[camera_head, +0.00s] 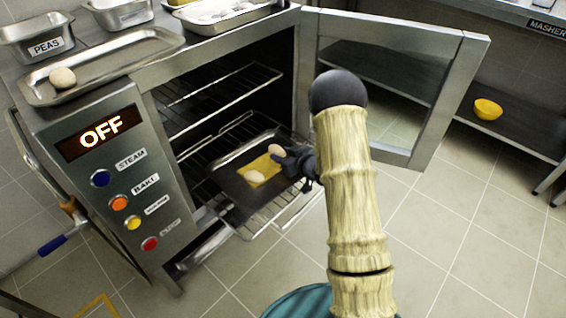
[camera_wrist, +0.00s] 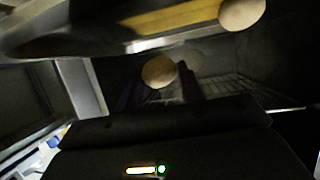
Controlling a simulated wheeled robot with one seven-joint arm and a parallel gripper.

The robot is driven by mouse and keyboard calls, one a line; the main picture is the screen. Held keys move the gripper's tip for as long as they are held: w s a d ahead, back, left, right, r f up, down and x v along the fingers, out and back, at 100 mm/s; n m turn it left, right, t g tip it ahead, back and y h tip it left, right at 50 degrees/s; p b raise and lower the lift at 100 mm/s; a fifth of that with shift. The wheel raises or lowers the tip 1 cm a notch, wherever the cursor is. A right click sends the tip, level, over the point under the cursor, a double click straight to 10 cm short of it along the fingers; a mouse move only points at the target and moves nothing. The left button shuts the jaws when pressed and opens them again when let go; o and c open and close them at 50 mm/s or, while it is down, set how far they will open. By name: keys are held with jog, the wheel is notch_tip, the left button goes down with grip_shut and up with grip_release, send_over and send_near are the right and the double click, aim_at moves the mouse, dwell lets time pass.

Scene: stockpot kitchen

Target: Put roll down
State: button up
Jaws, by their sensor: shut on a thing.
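My gripper (camera_head: 297,163) is shut on a pale round roll (camera_head: 276,151), held over a dark tray (camera_head: 232,185) at the oven's opening. The held roll also shows between the fingers in the wrist view (camera_wrist: 159,72). A second roll (camera_head: 254,177) lies on the tray, at the edge of a yellow patch (camera_head: 263,166). That second roll shows at the upper right of the wrist view (camera_wrist: 242,12). I cannot tell whether the held roll touches the tray.
The tray rests on a pulled-out wire rack (camera_head: 285,205) of the open oven, whose panel reads OFF. The glass door (camera_head: 388,95) stands open to the right. Another roll (camera_head: 62,77) lies on a metal tray (camera_head: 120,62) on top. A yellow bowl (camera_head: 487,109) sits on a shelf.

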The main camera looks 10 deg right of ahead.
jog(key=shift+f+b, duration=0.55)
jog(key=shift+f, duration=1.05)
jog(key=shift+f+b, duration=0.35)
jog(key=shift+f, duration=0.35)
jog(key=o, duration=1)
jog(key=shift+c, duration=0.2)
